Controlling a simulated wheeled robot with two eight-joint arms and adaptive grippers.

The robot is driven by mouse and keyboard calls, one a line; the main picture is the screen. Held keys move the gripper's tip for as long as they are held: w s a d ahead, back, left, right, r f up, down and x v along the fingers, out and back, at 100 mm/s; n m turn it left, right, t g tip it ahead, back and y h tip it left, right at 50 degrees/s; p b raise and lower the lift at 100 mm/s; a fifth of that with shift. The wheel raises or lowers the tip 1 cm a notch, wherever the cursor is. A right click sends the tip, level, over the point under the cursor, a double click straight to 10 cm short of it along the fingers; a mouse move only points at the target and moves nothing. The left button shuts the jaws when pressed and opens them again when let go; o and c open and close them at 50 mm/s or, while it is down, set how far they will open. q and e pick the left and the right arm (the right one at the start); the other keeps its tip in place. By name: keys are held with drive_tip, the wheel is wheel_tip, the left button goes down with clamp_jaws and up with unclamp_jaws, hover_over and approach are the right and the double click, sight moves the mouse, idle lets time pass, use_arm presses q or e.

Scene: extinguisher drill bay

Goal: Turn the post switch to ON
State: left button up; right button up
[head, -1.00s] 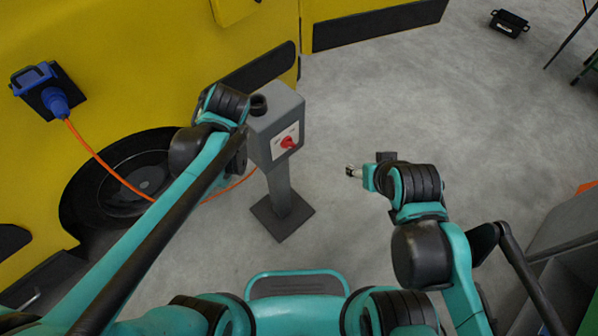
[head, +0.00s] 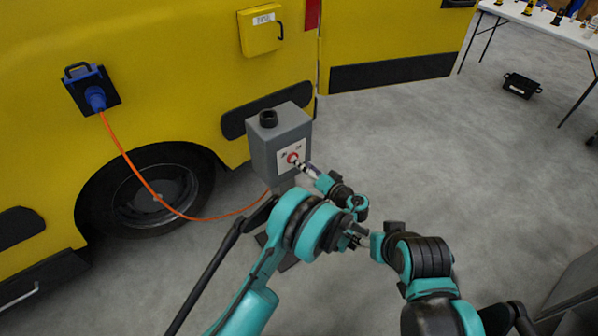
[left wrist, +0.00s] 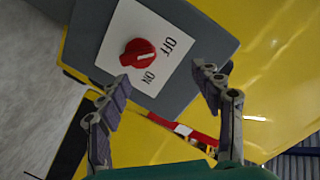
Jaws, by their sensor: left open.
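The post switch (head: 279,140) is a grey box on a post. Its white front plate carries a red knob (left wrist: 138,52) and the labels OFF and ON. In the left wrist view the knob's white mark appears to lie toward OFF. My left gripper (head: 304,167) is at the front of the box, close to the knob, and partly hides it in the head view. In the left wrist view the left gripper (left wrist: 163,78) is open, its fingers spread, with the knob ahead and nearer the left finger. My right gripper (head: 362,240) is low at the right, partly hidden and too unclear to judge.
A yellow vehicle (head: 150,40) stands behind the post. An orange cable (head: 135,165) runs from a blue plug (head: 95,98) on it past the wheel. A black crate (head: 521,85) and a white table (head: 540,22) are far right.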

use_arm(q)
wheel_tip(320, 180, down, 4)
drive_tip(key=s+d+t, duration=0.1)
drive_tip(key=s+d, duration=0.1)
drive_tip(key=d, duration=0.1)
drive_tip(key=b+x, duration=0.2)
drive_tip(key=x, duration=0.5)
drive_tip(key=shift+w+a+r+b, duration=0.25)
drive_tip(key=shift+a+r+b, duration=0.05)
drive_tip(key=shift+a+b, duration=0.1)
drive_tip(key=c, duration=1.2)
use_arm(e)
drive_tip(key=f, duration=0.1)
drive_tip(key=s+f, duration=0.1)
drive_tip(key=f, duration=0.1)
